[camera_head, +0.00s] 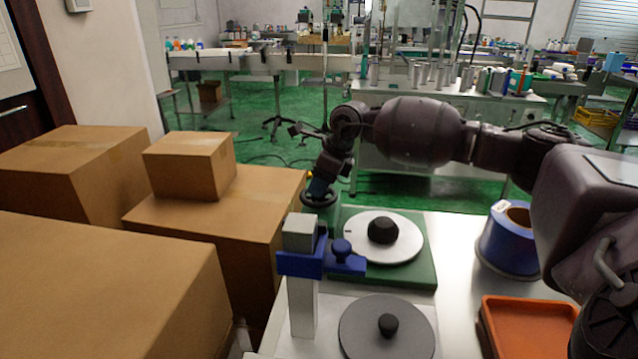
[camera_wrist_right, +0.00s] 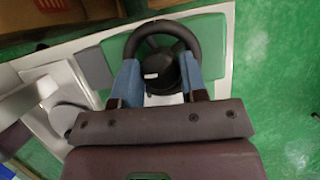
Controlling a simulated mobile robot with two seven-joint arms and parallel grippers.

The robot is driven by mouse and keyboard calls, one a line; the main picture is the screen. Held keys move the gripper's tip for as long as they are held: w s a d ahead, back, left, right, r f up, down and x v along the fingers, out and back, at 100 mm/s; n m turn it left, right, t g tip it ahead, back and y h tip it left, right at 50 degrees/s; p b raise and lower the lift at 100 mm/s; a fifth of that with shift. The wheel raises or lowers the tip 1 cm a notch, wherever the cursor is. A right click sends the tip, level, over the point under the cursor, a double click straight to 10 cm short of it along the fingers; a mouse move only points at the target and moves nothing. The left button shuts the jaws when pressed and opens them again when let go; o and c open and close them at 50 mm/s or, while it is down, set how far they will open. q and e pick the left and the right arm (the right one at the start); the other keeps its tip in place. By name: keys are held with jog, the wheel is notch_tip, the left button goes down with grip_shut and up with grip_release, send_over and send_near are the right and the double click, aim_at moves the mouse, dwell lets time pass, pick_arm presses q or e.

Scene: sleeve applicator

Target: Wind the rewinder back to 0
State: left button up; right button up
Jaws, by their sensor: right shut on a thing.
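The rewinder is a green block (camera_head: 424,262) with a white dial disc (camera_head: 408,252) and a black centre knob (camera_head: 382,230) on top. A small dark mark shows on the disc's left side; no numbers are readable. A black handwheel (camera_head: 320,203) stands at the block's back left; it also shows in the right wrist view (camera_wrist_right: 178,27). My right gripper (camera_head: 319,187) reaches down to the handwheel. Its blue fingers sit on either side of the black hub (camera_wrist_right: 160,72), shut on the wheel. My left gripper is not in view.
A grey post with a blue clamp (camera_head: 302,262) and a dark round plate (camera_head: 362,332) stand in front of the rewinder. A blue roll (camera_head: 508,250) and an orange tray (camera_head: 530,310) are to the right. Cardboard boxes (camera_head: 190,165) crowd the left.

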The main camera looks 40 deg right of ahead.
jog(key=shift+n, duration=0.3)
jog(key=o, duration=0.9)
jog(key=p+v, duration=0.2)
jog(key=v, duration=0.8)
jog(key=shift+d+r, duration=0.2)
jog(key=shift+r, duration=0.2)
